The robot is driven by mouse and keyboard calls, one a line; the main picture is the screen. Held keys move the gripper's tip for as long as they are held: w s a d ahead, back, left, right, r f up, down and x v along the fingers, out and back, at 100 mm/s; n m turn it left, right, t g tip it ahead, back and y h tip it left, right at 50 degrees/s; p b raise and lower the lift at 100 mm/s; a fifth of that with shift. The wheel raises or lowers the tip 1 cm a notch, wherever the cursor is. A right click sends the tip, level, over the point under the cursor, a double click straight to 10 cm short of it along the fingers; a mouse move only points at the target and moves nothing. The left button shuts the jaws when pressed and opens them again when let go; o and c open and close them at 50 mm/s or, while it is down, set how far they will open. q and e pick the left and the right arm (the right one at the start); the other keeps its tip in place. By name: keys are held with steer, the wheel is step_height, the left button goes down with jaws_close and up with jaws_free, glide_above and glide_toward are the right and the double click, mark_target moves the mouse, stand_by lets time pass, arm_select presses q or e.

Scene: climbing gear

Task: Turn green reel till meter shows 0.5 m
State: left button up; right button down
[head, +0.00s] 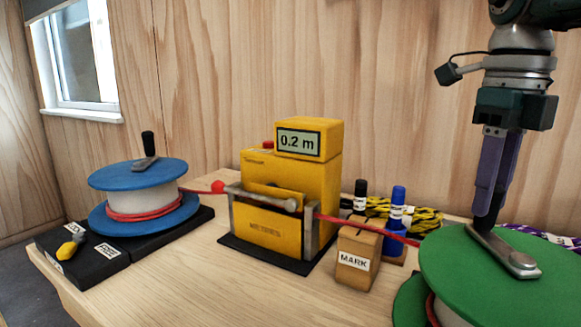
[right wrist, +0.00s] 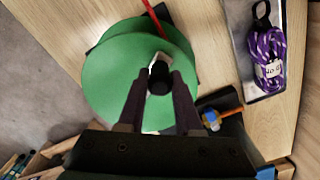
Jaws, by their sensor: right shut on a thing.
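The green reel (head: 490,285) is at the front right in the head view, partly cut off by the frame edge. It also shows in the right wrist view (right wrist: 115,85). A grey crank arm (head: 505,255) lies across its top. My right gripper (head: 482,218) is shut on the crank's black handle (right wrist: 160,78), which stands between the fingers in the right wrist view. The yellow meter (head: 310,190) stands mid-table, and its display (head: 298,142) reads 0.2 m. A red rope (head: 360,228) runs between the meter and the green reel. My left gripper is out of view.
A blue reel (head: 140,175) with red rope stands at the left, beside a black lever box (head: 85,255). A wooden MARK block (head: 357,258), a blue marker (head: 397,215) and yellow-black rope (head: 425,217) are near the meter. Purple rope (right wrist: 268,60) lies in a tray.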

stand_by(0.8)
steer(key=shift+d+r, duration=0.1)
steer(key=shift+d, duration=0.4)
steer(key=s+d+p, duration=0.1)
steer(key=p, duration=0.1)
steer(key=s+d+p, duration=0.1)
steer(key=d+p, duration=0.1)
steer(key=p, duration=0.1)
steer(key=s+d+p, duration=0.1)
steer(key=d+p, duration=0.1)
steer(key=p, duration=0.1)
steer(key=shift+s+r, duration=0.15)
steer(key=shift+s, duration=0.2)
steer(key=shift+s+d+p, duration=0.15)
steer(key=shift+s+p, duration=0.2)
steer(key=shift+p, duration=0.2)
steer(key=shift+s+d+f, duration=0.1)
steer(key=shift+s+f, duration=0.1)
steer(key=shift+s, duration=0.05)
